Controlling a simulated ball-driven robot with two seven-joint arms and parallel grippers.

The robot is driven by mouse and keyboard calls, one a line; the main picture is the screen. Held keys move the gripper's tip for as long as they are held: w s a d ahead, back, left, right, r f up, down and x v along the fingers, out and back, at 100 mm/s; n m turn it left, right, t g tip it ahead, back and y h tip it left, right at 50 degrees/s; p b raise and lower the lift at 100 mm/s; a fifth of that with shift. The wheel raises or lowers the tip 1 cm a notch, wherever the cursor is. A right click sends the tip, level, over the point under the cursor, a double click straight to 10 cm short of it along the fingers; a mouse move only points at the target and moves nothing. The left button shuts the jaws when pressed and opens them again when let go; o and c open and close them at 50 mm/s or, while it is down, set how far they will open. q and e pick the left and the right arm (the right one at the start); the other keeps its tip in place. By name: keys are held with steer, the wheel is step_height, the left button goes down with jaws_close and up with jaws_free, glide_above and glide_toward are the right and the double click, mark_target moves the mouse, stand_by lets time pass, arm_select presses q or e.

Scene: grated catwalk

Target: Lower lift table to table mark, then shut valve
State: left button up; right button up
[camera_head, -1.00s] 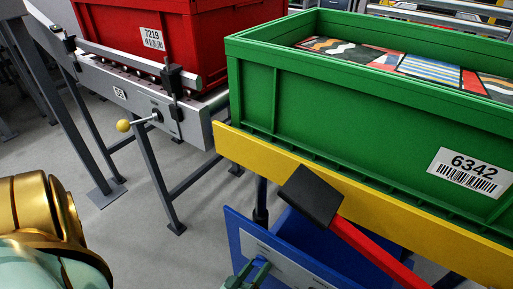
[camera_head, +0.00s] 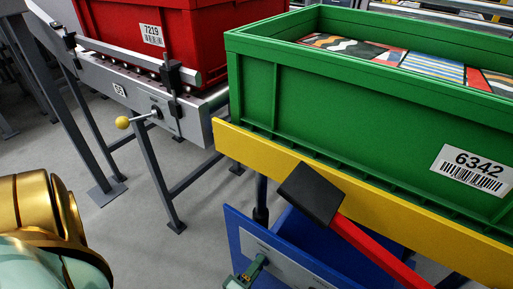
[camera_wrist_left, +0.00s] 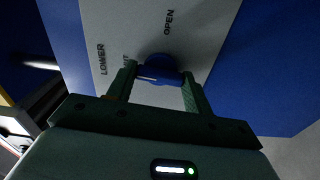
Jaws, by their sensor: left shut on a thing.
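The lift table's yellow deck (camera_head: 350,196) carries a green crate (camera_head: 330,122) labelled 6342. Its blue body (camera_head: 238,232) is below, with a pale panel that also shows in the wrist view (camera_wrist_left: 215,22). That panel reads LOWER and OPEN; a word between them is partly covered. My left gripper (camera_head: 248,270) is at this panel, low in the head view. In the left wrist view its fingers (camera_wrist_left: 158,88) are shut on a blue valve knob (camera_wrist_left: 158,66) with a pale line on it. I cannot pick out the table mark. My right gripper is out of view.
A red bar (camera_head: 370,250) with a black block (camera_head: 311,194) rises in front of the deck. At left, a grey roller conveyor (camera_head: 95,72) holds a red crate (camera_head: 205,38); a yellow-balled lever (camera_head: 122,122) sticks out from it. Grey floor (camera_head: 120,235) is open below.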

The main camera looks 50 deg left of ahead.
arm_select(q)
steer(key=shift+s+f+n, duration=0.1)
steer(key=shift+n, duration=0.3)
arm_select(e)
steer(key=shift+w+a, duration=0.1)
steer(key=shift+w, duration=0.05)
arm_select(q)
steer(key=o, duration=1)
steer(key=p+v, duration=0.2)
steer(key=v, duration=1.4)
steer(key=shift+s+a, duration=0.1)
steer(key=shift+s, duration=0.05)
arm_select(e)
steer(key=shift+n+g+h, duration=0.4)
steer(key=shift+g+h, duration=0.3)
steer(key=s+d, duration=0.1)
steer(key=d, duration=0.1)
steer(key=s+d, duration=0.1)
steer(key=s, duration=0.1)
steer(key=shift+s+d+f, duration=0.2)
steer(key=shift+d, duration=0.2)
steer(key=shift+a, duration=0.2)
